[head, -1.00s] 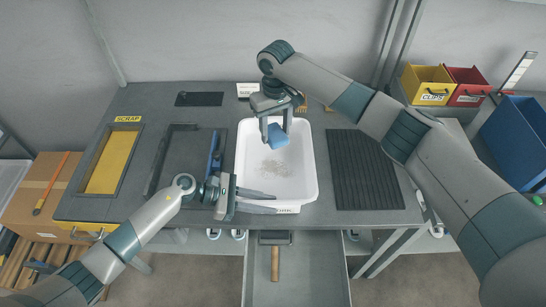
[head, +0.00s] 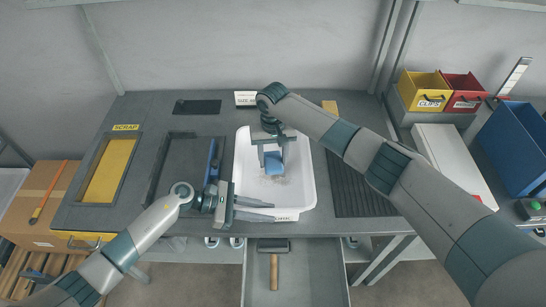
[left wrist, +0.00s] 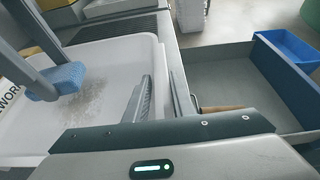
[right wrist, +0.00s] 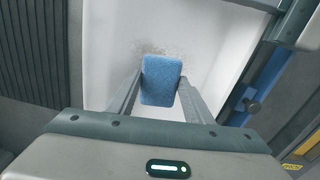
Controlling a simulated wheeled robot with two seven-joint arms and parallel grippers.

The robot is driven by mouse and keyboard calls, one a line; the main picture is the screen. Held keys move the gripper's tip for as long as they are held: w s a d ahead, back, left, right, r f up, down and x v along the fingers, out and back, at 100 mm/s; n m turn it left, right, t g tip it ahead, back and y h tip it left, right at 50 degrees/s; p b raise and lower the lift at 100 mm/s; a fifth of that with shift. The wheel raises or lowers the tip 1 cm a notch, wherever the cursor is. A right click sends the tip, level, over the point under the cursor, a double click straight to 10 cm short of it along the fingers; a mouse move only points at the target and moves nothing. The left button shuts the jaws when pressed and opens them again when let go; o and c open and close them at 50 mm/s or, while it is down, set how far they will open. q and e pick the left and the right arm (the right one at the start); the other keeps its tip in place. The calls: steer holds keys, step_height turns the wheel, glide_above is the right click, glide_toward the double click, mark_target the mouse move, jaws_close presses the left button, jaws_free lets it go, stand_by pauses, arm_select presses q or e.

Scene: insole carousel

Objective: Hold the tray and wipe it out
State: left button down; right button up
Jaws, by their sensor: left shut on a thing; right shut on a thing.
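The white tray (head: 305,200) lies on the bench in the middle of the head view. My left gripper (head: 256,209) is shut on its front wall, one finger on each side; its fingers also show in the left wrist view (left wrist: 160,98). My right gripper (head: 274,148) is shut on a blue sponge (head: 274,164) inside the tray. The sponge also shows between the fingers in the right wrist view (right wrist: 162,82). Small grey specks (right wrist: 150,47) lie on the tray floor beside the sponge. Whether the sponge touches the floor I cannot tell.
A yellow scrap opening (head: 108,170) is at the bench's left. A dark ribbed mat (head: 350,200) lies right of the tray. An open drawer (head: 310,275) with a wooden-handled tool (head: 273,268) juts out below the front edge. Yellow (head: 426,91) and red (head: 466,88) bins stand at right.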

steer(key=shift+f, duration=1.35)
steer(key=shift+w+d, duration=0.15)
steer(key=shift+d, duration=3)
steer(key=shift+f, duration=0.35)
steer(key=shift+f, duration=0.65)
steer(key=shift+a, duration=0.2)
steer(key=shift+a, duration=1.15)
